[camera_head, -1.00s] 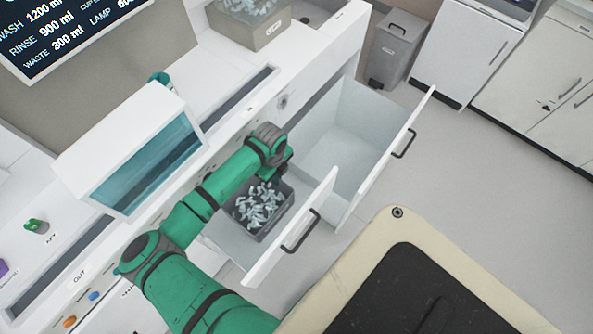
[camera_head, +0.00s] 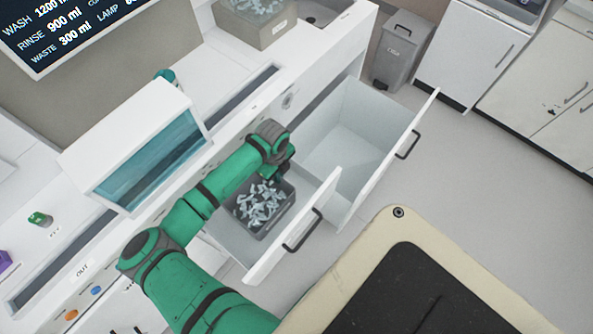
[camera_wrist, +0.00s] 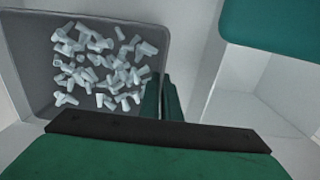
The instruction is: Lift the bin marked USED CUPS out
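A grey open bin (camera_head: 280,219) full of pale cups (camera_head: 262,203) sits in the nearer pulled-out drawer; no writing on it can be read. It fills the upper left of the wrist view (camera_wrist: 25,70). My gripper (camera_head: 284,172) is at the bin's far right side. In the wrist view, its two dark green fingers (camera_wrist: 162,98) stand close together at the bin's right wall, with the rim apparently between them. They look shut on that rim. The fingertip contact is partly hidden. The bin looks level and low in the drawer.
The drawer's front panel (camera_head: 290,240) stands close to the bin's right. A second open drawer (camera_head: 345,140) beyond it is empty. Another grey bin (camera_head: 262,33) of cups is on the counter. A glass-fronted box (camera_head: 150,160) overhangs near my arm. The floor at right is clear.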

